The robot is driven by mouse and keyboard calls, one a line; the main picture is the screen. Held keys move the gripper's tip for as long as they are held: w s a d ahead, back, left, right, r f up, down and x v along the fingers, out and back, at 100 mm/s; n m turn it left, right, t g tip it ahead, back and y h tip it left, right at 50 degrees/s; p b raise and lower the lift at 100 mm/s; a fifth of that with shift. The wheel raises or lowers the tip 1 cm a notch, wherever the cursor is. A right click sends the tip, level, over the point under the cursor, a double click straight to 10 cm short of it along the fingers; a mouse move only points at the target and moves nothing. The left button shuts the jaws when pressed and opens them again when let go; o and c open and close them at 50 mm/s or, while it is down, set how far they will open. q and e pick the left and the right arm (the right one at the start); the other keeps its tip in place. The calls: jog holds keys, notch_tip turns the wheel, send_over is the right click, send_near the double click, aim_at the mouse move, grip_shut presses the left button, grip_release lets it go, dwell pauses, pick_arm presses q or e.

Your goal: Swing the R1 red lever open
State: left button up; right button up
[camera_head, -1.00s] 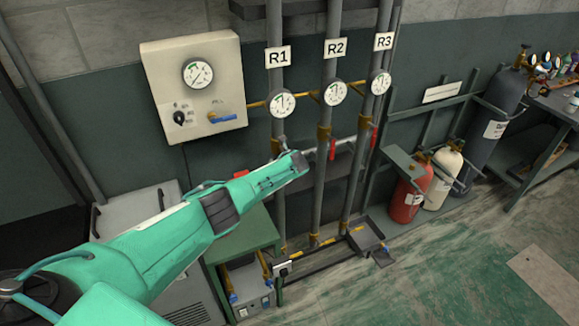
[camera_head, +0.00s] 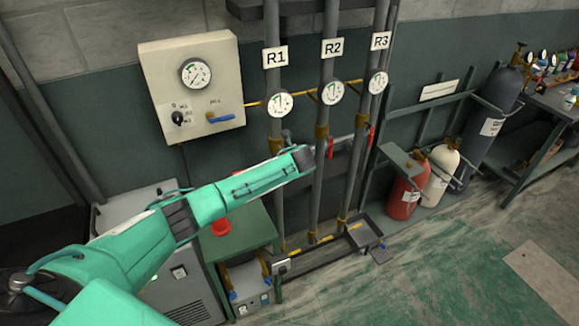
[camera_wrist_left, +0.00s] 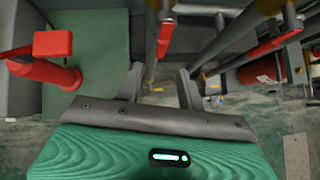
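The R1 pipe (camera_head: 274,195) stands under the R1 sign (camera_head: 275,57) and gauge (camera_head: 280,103). Its red lever cannot be made out in the head view, where my left arm crosses the pipe. My left gripper (camera_head: 304,157) is at the end of that arm, just right of the R1 pipe in the picture. In the left wrist view its two grey fingers (camera_wrist_left: 160,84) are apart with nothing held between them. Ahead of them is a red lever (camera_wrist_left: 165,38); I cannot tell which pipe it belongs to. My right gripper is not in view.
Red levers hang on the R2 pipe (camera_head: 330,148) and R3 pipe (camera_head: 371,135). A longer red handle (camera_wrist_left: 272,46) crosses the wrist view at right. A red object (camera_head: 221,224) stands on the green cabinet (camera_head: 250,228). Red and cream cylinders (camera_head: 443,172) stand at right.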

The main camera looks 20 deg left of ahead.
pick_arm(q)
jog(key=shift+v, duration=0.9)
jog(key=s+d+f+n+g+h+b, duration=0.1)
jog(key=s+f+n, duration=0.3)
jog(key=s+f, duration=0.6)
jog(key=s+d+f+n+g+h, duration=0.15)
jog(key=s+f+n, duration=0.35)
jog(key=f, duration=1)
jog(key=s+d+f+n+g+h+b, duration=0.1)
jog(key=s+f+n, duration=0.2)
jog(key=s+f, duration=0.75)
jog(key=s+d+f+n, duration=0.1)
jog(key=s+f+n, duration=0.3)
jog(key=s, duration=1)
jog(key=s+d+f+n+g+h, duration=0.1)
jog(key=s+f+n, duration=0.4)
jog(key=s+f, duration=0.4)
jog(key=s+d+f+n+g+h, duration=0.1)
jog(key=s+f+n, duration=0.4)
jog(key=s, duration=1.5)
notch_tip(320, 180, down, 2)
jog(key=shift+s+d+f+b, duration=0.1)
jog(key=shift+s+d+b, duration=0.05)
jog(key=shift+s+b, duration=0.15)
jog(key=shift+g, duration=0.25)
